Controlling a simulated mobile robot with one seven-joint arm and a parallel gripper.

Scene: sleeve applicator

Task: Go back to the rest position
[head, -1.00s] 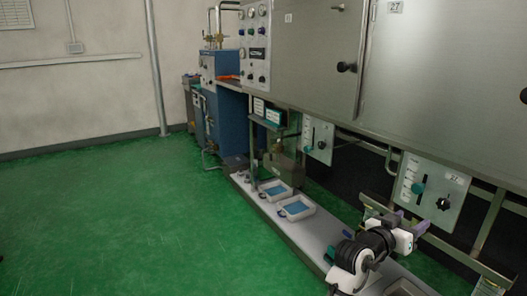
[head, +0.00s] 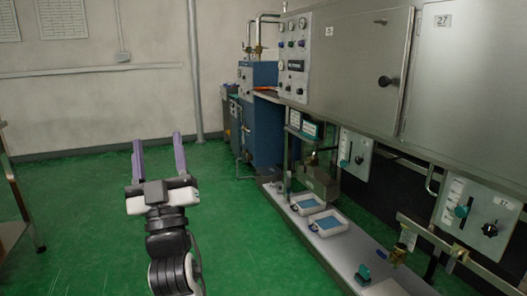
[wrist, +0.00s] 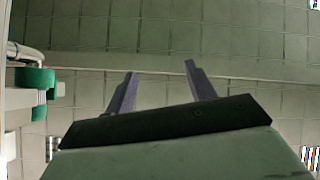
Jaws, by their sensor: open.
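My gripper (head: 158,152) is at the left of the head view, raised over the open green floor and pointing away from me. Its two purple-grey fingers stand apart with nothing between them. The wrist view also shows the open, empty fingers (wrist: 160,88) against a pale tiled surface. My gripper is well to the left of the machine and touches nothing that I can see.
The steel machine (head: 350,65) with its doors and control panels fills the right side. Two white trays with blue insides (head: 328,222) sit on the low ledge (head: 290,208). A metal table or rack (head: 12,200) stands at the left edge. The green floor (head: 90,215) between is clear.

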